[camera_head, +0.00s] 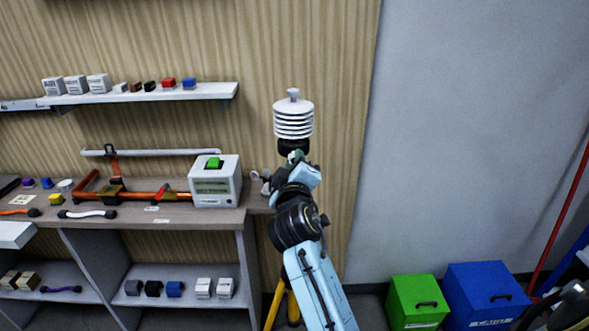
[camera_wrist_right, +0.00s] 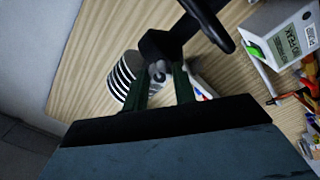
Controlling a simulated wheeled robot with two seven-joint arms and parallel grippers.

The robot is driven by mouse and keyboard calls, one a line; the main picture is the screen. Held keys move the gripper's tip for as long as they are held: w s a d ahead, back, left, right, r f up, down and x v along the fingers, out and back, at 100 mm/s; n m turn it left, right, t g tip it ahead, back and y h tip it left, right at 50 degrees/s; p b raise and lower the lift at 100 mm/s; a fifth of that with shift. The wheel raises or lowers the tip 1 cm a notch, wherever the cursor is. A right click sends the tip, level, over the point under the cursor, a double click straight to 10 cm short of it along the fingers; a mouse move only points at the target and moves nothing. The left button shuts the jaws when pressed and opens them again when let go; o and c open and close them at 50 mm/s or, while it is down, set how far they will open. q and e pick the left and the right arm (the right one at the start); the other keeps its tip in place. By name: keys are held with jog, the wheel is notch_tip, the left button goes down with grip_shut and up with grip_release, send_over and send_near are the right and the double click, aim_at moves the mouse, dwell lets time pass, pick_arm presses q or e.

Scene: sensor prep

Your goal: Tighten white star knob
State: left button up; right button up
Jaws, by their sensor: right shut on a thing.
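My right gripper (camera_head: 293,158) reaches up to just below the white louvred sensor shield (camera_head: 293,120), at its dark mount (camera_head: 292,146). In the right wrist view, the two dark fingers (camera_wrist_right: 165,84) are shut on a small pale grey-white piece (camera_wrist_right: 158,71), which looks like the star knob. The fingers hide most of it, so its shape and how tight it sits cannot be told. The shield also shows in the right wrist view (camera_wrist_right: 122,76), just left of the fingers. My left gripper is not in view.
A shelf (camera_head: 140,96) hangs above. Yellow legs (camera_head: 292,307) stand behind my arm. Green (camera_head: 415,302) and blue (camera_head: 482,292) bins stand at right.

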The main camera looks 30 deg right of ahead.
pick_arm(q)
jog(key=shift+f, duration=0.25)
pick_arm(e)
jog(key=shift+m, duration=0.6)
jog(key=o, duration=1)
jog(key=shift+a, duration=0.1)
